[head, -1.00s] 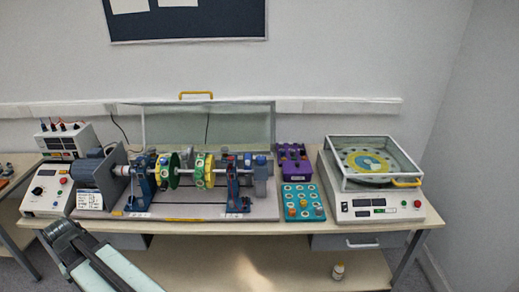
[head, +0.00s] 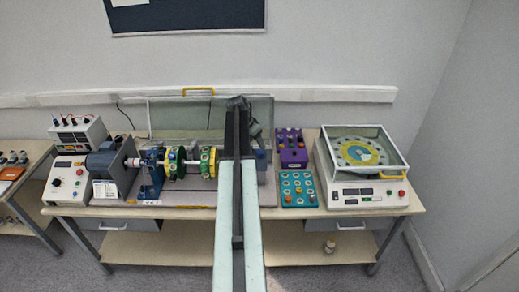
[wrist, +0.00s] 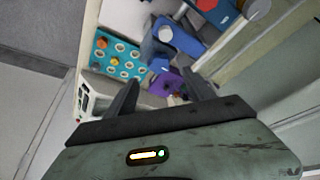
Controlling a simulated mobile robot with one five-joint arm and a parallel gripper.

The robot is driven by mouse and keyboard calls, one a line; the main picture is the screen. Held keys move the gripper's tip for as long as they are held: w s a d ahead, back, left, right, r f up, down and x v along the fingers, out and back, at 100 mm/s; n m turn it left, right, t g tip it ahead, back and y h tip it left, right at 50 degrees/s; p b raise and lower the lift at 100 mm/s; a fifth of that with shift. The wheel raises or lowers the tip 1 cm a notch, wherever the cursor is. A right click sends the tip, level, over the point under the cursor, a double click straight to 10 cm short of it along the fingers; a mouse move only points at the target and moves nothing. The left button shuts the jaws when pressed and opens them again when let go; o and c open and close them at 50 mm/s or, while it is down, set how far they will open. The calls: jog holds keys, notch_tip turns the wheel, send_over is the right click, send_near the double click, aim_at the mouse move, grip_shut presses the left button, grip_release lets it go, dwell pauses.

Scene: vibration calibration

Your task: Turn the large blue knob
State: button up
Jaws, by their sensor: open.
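A blue round part, which looks like the large blue knob (head: 261,155), shows just right of my arm at the right end of the rotor rig; my arm partly covers that end. In the wrist view a blue part (wrist: 180,38) stands beside a grey cylinder, beyond the fingertips; I cannot tell for certain that it is the same knob. My gripper (wrist: 158,84) is open and empty, with its fingers apart and touching nothing that I can see. In the head view my arm reaches up over the rig, and its jaws are not distinct.
A purple box (head: 291,158) and a teal knob panel (head: 298,190) stand right of the rig. Farther right is a turntable machine (head: 362,196) under a clear cover. A raised clear guard with a yellow handle (head: 198,90) stands behind the rig. A small bottle (head: 330,247) sits below.

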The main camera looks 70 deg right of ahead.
aim_at(260, 151)
jog(key=b+x, duration=0.6)
jog(key=x, duration=0.1)
jog(key=shift+f, duration=0.25)
jog(key=shift+r, duration=0.15)
jog(key=c, duration=1.2)
jog(key=shift+w+d, duration=0.15)
jog(key=shift+d, duration=0.05)
grip_shut()
jog(key=shift+a, duration=0.2)
